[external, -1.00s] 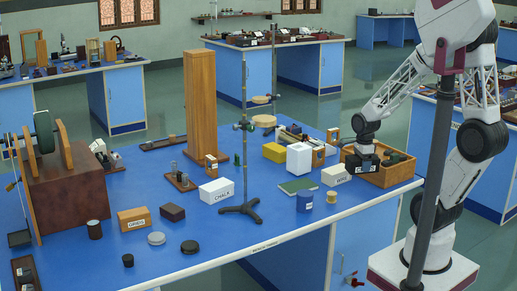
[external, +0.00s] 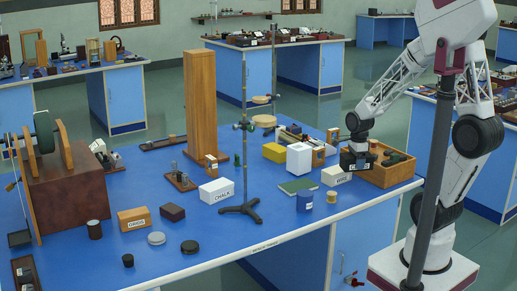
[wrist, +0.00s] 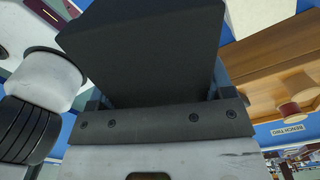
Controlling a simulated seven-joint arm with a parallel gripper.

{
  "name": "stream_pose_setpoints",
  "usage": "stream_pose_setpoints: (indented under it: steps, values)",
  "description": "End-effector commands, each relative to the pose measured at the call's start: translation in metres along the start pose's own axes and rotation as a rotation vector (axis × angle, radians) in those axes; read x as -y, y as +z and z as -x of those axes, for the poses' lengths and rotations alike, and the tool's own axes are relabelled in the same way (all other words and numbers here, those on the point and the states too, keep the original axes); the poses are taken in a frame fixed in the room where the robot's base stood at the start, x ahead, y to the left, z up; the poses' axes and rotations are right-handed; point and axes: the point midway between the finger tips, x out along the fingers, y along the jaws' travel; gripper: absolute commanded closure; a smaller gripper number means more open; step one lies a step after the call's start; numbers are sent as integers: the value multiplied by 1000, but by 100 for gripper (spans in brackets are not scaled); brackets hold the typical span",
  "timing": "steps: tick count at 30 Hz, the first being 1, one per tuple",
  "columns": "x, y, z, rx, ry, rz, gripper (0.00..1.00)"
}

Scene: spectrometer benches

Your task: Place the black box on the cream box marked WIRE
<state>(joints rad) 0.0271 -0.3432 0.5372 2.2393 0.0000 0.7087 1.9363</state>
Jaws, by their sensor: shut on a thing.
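The black box (external: 352,163) is held in my gripper (external: 359,150) in the external view. It is in the air at the left end of the wooden tray, just above and to the right of the cream box marked WIRE (external: 335,176). The cream box stands on the blue bench, and its top looks clear. In the wrist view, the black box (wrist: 145,50) fills the top middle, gripped at the jaws (wrist: 160,108). The black box hides much of what lies beyond it there.
The wooden tray (external: 400,179) holds dark items. A white container (external: 299,158) and yellow block (external: 274,152) stand behind the cream box. A tall stand (external: 245,140) rises to the left.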

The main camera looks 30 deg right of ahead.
Motion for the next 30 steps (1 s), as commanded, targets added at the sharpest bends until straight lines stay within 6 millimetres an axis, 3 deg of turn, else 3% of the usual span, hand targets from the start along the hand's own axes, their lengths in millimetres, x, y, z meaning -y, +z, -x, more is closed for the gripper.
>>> stream_pose_setpoints:
  steps: [21,30]
  values:
    - [91,35,-10,0,0,0,53]
    - [110,42,-11,0,-1,0,53]
